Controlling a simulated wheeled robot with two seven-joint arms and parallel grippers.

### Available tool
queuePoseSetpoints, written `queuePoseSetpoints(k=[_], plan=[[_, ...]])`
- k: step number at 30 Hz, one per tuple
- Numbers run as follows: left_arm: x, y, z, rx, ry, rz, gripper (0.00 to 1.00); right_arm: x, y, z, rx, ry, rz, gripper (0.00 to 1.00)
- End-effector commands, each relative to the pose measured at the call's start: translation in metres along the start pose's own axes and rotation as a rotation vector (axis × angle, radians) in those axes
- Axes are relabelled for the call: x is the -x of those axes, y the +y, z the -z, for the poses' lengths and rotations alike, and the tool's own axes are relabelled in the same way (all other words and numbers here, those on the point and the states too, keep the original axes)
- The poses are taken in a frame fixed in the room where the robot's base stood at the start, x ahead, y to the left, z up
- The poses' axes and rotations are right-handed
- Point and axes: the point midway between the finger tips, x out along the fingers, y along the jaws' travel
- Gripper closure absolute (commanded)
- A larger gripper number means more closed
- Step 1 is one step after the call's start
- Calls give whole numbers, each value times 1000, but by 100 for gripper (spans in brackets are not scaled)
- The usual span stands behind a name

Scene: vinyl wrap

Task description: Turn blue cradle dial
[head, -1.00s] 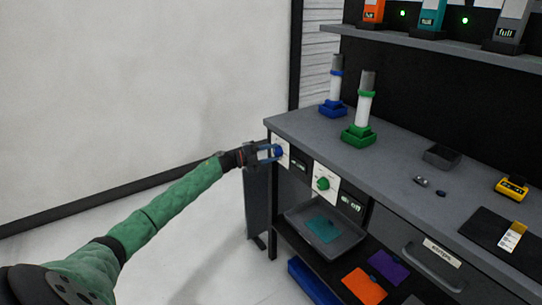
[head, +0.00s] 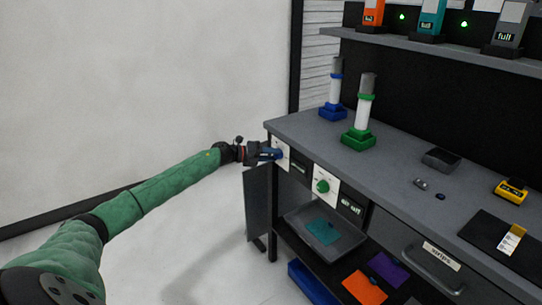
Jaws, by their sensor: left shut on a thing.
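The blue dial (head: 278,154) sits on a white plate (head: 284,160) at the left end of the bench front. My left gripper (head: 270,154) is at the dial, its fingers shut on it, and hides part of it. The blue cradle (head: 333,111) stands on the bench top above, holding an upright white and grey cylinder (head: 336,88) with a blue collar. My right gripper is not in view.
A green dial (head: 322,186) on its own white plate is just right of the blue one. A green cradle (head: 358,140) with a cylinder stands on the bench top (head: 405,180). A grey tray (head: 325,234) sits below. Floor left of the bench is clear.

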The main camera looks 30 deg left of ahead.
Motion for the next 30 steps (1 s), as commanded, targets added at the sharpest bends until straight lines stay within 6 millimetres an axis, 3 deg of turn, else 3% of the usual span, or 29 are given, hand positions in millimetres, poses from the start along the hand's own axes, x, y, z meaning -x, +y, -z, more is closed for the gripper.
queuePoseSetpoints(k=[17, 18, 21, 30], plan=[[-2, 2, 4, -26, 6, -12, 85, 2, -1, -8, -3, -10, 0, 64], [-2, 2, 4, -26, 6, -12, 56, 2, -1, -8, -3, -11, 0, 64], [-2, 2, 3, -26, 5, -12, 41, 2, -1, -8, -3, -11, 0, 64], [0, 1, 2, -27, 2, -12, 41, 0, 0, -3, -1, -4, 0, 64]])
